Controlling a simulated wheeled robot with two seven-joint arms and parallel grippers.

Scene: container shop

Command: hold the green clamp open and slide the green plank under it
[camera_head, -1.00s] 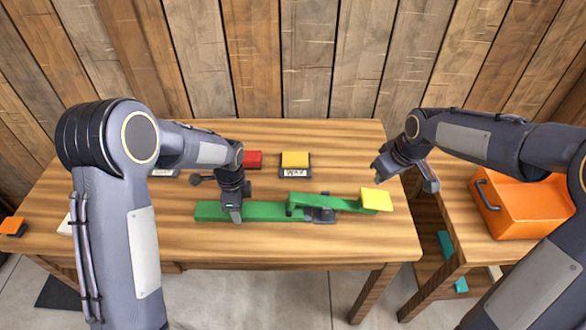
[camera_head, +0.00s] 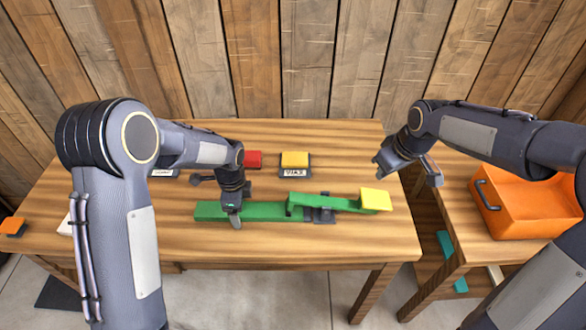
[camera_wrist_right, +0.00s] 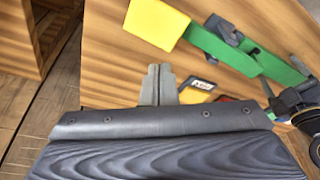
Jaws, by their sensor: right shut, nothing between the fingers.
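The green plank (camera_head: 270,211) lies flat on the table, its right end at the green clamp (camera_head: 335,203). The clamp has a dark base, a green lever and a yellow pad (camera_head: 376,199) on its right end. I cannot tell whether the plank's end is under the lever or beside it. My left gripper (camera_head: 235,218) is low at the plank's left part; its finger gap is hidden. My right gripper (camera_head: 380,166) is shut and empty, above and behind the yellow pad. In the right wrist view, its closed fingers (camera_wrist_right: 158,82) are apart from the yellow pad (camera_wrist_right: 156,23).
A yellow block (camera_head: 295,159) with a label and a red block (camera_head: 253,159) stand at the table's back. An orange box (camera_head: 520,205) with a handle is on the side table at right. The table's front strip is clear.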

